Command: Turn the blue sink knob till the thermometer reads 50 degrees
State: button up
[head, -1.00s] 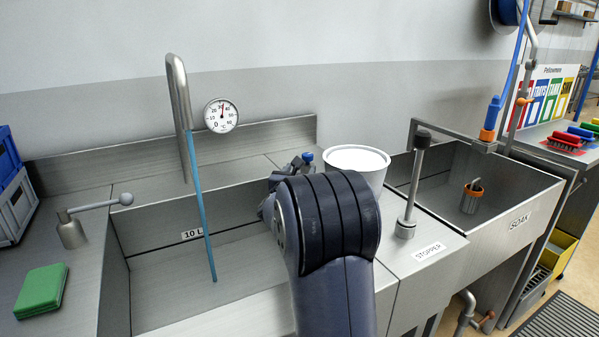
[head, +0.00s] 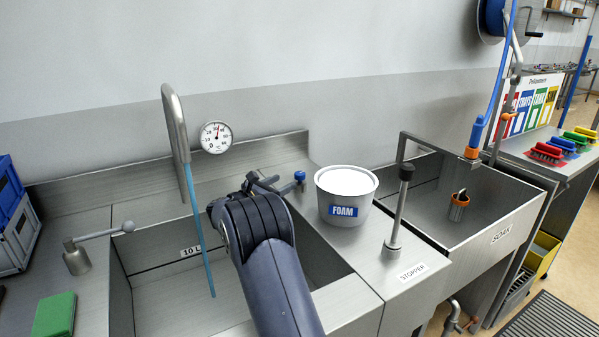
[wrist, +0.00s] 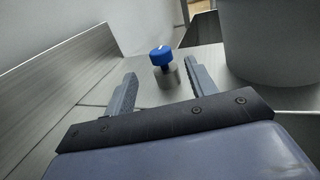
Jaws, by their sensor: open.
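The blue knob (head: 299,176) stands on a short metal stem on the sink's back ledge, left of the foam tub. In the wrist view the knob (wrist: 161,56) shows between and just beyond my open fingers, apart from both. My gripper (wrist: 160,76) is empty; in the head view my gripper (head: 272,184) is partly hidden behind my own wrist and sits left of the knob. The round thermometer (head: 216,137) is at the back wall beside the spout.
Blue water runs from the bent spout (head: 177,125) into the sink basin (head: 150,300). The white foam tub (head: 345,197) stands close right of the knob. The upright stopper handle (head: 398,210) is farther right. A lever (head: 100,235) stands at left.

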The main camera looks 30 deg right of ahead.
aim_at(296, 176)
jog(key=x, duration=0.8)
jog(key=shift+w+d+p, duration=0.1)
jog(key=shift+d+p, duration=0.25)
jog(key=shift+d, duration=0.05)
jog(key=shift+c, duration=0.3)
jog(key=shift+f, duration=0.1)
jog(key=c, duration=0.9)
